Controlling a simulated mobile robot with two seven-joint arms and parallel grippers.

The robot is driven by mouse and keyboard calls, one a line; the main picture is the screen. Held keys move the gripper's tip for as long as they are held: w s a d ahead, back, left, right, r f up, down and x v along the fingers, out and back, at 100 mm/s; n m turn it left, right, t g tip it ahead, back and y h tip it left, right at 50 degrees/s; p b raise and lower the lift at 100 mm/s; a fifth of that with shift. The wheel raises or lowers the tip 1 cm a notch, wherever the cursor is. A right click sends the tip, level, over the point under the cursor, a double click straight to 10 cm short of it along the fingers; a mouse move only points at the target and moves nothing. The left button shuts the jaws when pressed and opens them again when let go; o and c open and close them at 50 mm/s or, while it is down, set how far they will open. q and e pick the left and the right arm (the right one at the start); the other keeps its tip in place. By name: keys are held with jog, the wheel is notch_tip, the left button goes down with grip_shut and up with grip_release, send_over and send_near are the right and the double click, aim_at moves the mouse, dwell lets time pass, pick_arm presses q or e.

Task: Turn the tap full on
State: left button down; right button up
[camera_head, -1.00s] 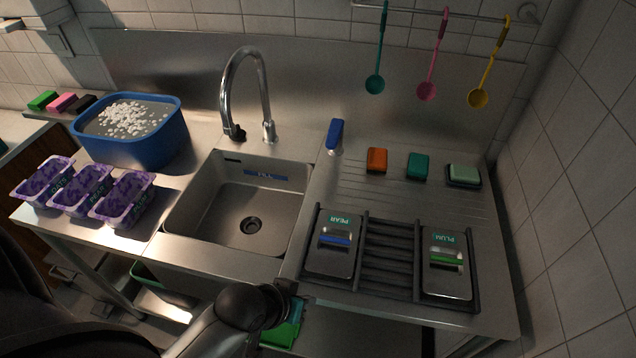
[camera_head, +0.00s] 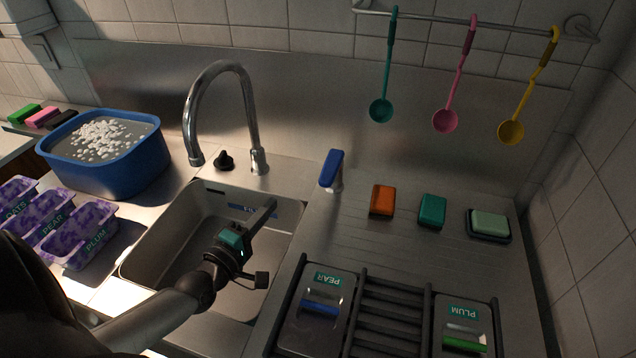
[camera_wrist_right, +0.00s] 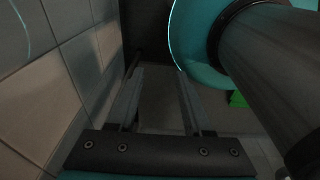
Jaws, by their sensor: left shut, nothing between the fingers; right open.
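The tap's curved chrome spout (camera_head: 223,72) rises behind the sink, on a base (camera_head: 258,160) at its right. A black knob (camera_head: 223,161) stands on the counter left of that base. A blue upright paddle (camera_head: 332,168) on a short metal stub stands right of the sink; I cannot tell whether it belongs to the tap. No water shows at the spout. My left gripper (camera_head: 272,206) is shut and empty over the sink, pointing toward its back right corner, below the tap base and apart from knob and paddle. My right gripper (camera_wrist_right: 156,85) is open and empty in the right wrist view.
The sink (camera_head: 160,238) lies under my left arm. A blue tub (camera_head: 135,175) of white pieces and purple-patterned trays (camera_head: 85,250) stand left. Sponges (camera_head: 382,200), a dark rack (camera_head: 395,285) and labelled containers stand right. Ladles (camera_head: 445,118) hang behind.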

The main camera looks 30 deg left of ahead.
pick_arm(q)
jog(key=shift+w, duration=1.7)
send_near(331, 167)
jog(key=shift+w+a+f, duration=0.3)
jog(key=shift+w+a, duration=0.4)
jog(key=shift+w, duration=0.15)
jog(key=shift+w+a+f, duration=0.35)
jog(key=shift+w+a, duration=0.3)
jog(key=shift+w, duration=0.25)
pick_arm(e)
jog(key=shift+s+a+f, duration=0.1)
jog(key=shift+s+a, duration=0.05)
jog(key=shift+s, duration=0.85)
